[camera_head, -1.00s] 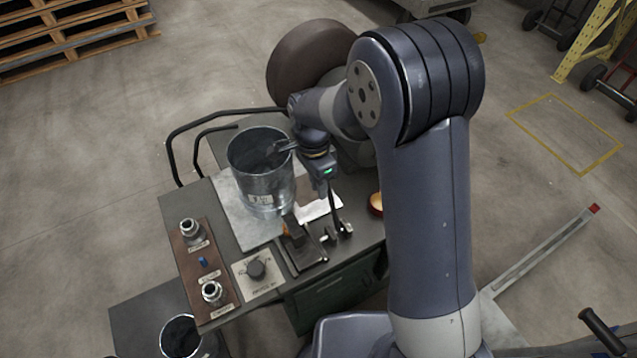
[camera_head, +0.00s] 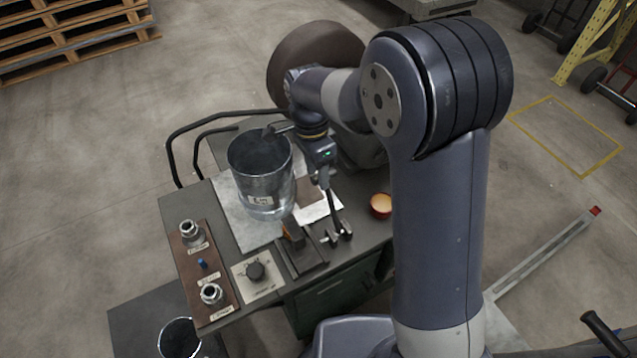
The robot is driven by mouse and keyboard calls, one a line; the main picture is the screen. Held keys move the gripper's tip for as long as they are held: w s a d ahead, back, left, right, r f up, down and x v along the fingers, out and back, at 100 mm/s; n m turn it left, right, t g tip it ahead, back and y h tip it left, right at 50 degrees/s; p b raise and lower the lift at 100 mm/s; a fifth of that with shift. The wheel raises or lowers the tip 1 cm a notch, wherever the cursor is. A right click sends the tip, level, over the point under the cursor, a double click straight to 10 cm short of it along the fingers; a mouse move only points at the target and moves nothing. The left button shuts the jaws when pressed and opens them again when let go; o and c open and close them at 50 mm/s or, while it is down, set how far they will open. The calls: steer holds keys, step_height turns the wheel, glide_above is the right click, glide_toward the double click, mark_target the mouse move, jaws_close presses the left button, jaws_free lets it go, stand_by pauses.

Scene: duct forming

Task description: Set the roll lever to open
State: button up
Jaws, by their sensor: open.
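The roll lever (camera_head: 332,208) is a thin dark rod on the near right part of the bench. It rises from a small metal mount and leans slightly left toward its top. My gripper (camera_head: 323,177) points down at the upper end of the lever, below the wrist body with the green light. Its jaws are open. The fingers are small and dark against the lever, so I cannot tell whether they stand around its top or just beside it. No open or shut marking for the lever can be read.
A metal duct cylinder (camera_head: 262,178) stands on a pale plate left of my gripper. A brown panel with fittings (camera_head: 203,272), a dial plate (camera_head: 257,277) and a dark block (camera_head: 298,252) lie nearer.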

steer(key=r, duration=0.6)
steer(key=shift+w+a, duration=0.3)
steer(key=shift+w, duration=0.1)
steer(key=shift+f, duration=0.1)
glide_above(332, 206)
steer(key=w+a, duration=0.2)
steer(key=a, duration=0.1)
step_height(332, 206, down, 11)
steer(key=shift+s+a+r+p, duration=0.15)
steer(key=shift+s+r+p, duration=0.05)
steer(key=shift+p, duration=0.2)
